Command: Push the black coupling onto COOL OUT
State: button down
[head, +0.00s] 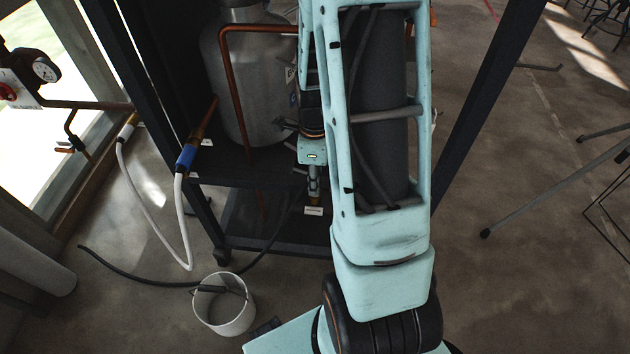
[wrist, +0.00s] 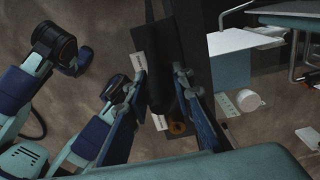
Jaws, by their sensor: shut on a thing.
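In the wrist view, my gripper (wrist: 161,76) is closed on a dark piece (wrist: 158,96), which appears to be the black coupling. Its outline is hard to separate from the dark surfaces behind it. A small copper-coloured round end (wrist: 177,127) shows low between the fingers. Two white labels (wrist: 138,65) (wrist: 160,122) lie beside it, too small to read, so I cannot tell which port is COOL OUT. In the head view my arm covers most of the gripper and coupling. A short metal pipe (head: 314,186) with a white label (head: 313,210) shows just below my wrist.
A metal tank (head: 249,85) with copper pipe stands on a dark frame (head: 272,246). A white hose (head: 158,226) with a blue coupling (head: 186,158) joins at left. A black hose (head: 135,279) runs over the floor past a white bucket (head: 224,309). Tripod legs (head: 550,190) stand at right.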

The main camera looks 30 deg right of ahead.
jog(key=shift+r+p, duration=2.8)
jog(key=shift+r, duration=0.4)
jog(key=shift+f, duration=0.1)
